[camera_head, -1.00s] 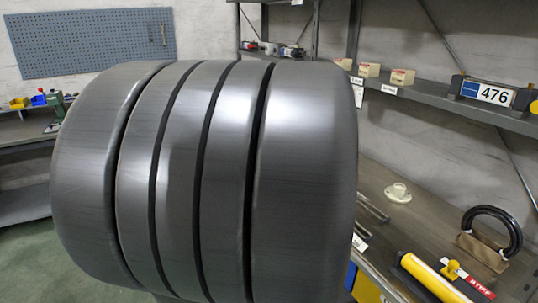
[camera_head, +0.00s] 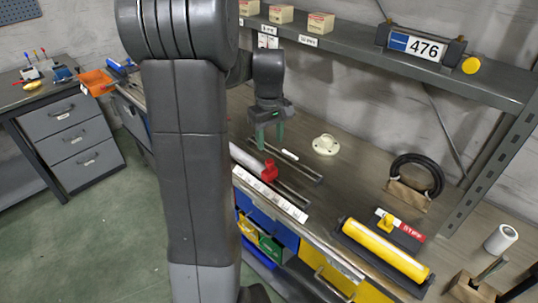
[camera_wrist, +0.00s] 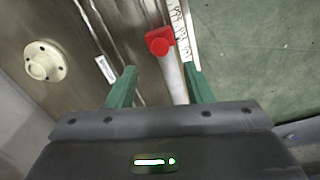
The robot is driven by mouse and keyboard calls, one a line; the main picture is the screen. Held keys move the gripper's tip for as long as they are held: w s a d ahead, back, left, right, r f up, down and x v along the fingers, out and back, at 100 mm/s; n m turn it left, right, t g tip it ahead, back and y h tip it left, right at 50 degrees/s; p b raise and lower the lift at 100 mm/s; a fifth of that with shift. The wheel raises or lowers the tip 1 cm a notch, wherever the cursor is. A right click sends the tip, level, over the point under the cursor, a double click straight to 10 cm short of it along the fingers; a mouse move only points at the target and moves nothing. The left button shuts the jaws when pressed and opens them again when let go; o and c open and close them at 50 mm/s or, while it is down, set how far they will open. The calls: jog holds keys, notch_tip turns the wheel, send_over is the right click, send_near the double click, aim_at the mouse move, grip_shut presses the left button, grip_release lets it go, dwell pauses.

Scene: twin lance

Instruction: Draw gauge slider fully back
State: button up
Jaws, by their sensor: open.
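The gauge slider is a red block (camera_head: 269,171) at the bench's front edge, beside a white printed scale strip (camera_head: 272,192). In the wrist view the red slider (camera_wrist: 160,42) sits at the end of a pale grey bar (camera_wrist: 173,78), with the scale strip (camera_wrist: 182,30) to its right. My gripper (camera_head: 268,138) points down above the bench, behind the slider in the head view. Its green fingers are apart and empty. In the wrist view my gripper (camera_wrist: 162,82) has the pale bar between its fingertips, with the red slider just ahead of them. Contact cannot be judged.
Dark rails (camera_head: 300,160) run along the bench. A white flanged fitting (camera_head: 326,145), a black ring on a stand (camera_head: 418,175) and a yellow cylinder (camera_head: 385,250) lie to the right. A shelf (camera_head: 480,85) hangs above the back. A drawer cabinet (camera_head: 75,140) stands left.

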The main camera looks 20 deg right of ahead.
aim_at(270, 161)
notch_tip(270, 161, down, 8)
jog(key=shift+r+p, duration=0.2)
jog(key=shift+p, duration=0.1)
